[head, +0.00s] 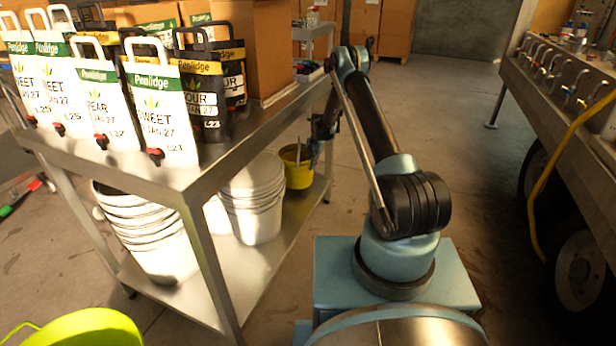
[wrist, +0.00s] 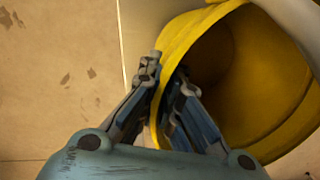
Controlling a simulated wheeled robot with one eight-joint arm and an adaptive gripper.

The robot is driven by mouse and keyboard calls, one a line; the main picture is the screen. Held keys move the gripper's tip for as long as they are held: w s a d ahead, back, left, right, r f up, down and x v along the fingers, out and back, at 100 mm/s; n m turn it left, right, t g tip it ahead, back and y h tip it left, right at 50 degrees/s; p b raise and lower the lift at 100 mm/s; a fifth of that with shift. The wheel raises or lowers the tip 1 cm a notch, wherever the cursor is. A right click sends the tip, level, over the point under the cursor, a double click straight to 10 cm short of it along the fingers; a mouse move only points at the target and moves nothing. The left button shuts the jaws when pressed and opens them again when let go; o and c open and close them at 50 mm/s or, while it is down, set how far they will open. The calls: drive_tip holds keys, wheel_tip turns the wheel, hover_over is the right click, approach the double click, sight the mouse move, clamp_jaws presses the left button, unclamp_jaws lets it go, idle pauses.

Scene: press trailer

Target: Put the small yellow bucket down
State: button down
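The small yellow bucket (head: 298,173) shows at the far end of the steel table's lower shelf (head: 262,262), beyond the white buckets. I cannot tell whether its base touches the shelf. In the wrist view the bucket (wrist: 235,75) fills the right side, its open mouth facing the camera. My gripper (wrist: 166,76) straddles the bucket's wall at the rim, one finger outside and one inside, closed on it. In the head view my arm reaches down beside the table's far end, and the fingertips are hard to make out there.
Stacked white buckets (head: 255,195) stand on the lower shelf, nearer me. The tabletop (head: 240,135) above holds juice pouches (head: 170,110) and cardboard boxes. A trailer counter with taps (head: 550,85) and a yellow hose (head: 545,180) is at right. Floor between is open.

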drive_tip(key=shift+f, duration=2.3)
drive_tip(key=c, duration=1.8)
unclamp_jaws()
wheel_tip(320, 180, up, 12)
drive_tip(key=d, duration=0.2)
drive_tip(key=shift+w, duration=0.15)
drive_tip(key=shift+a, duration=0.1)
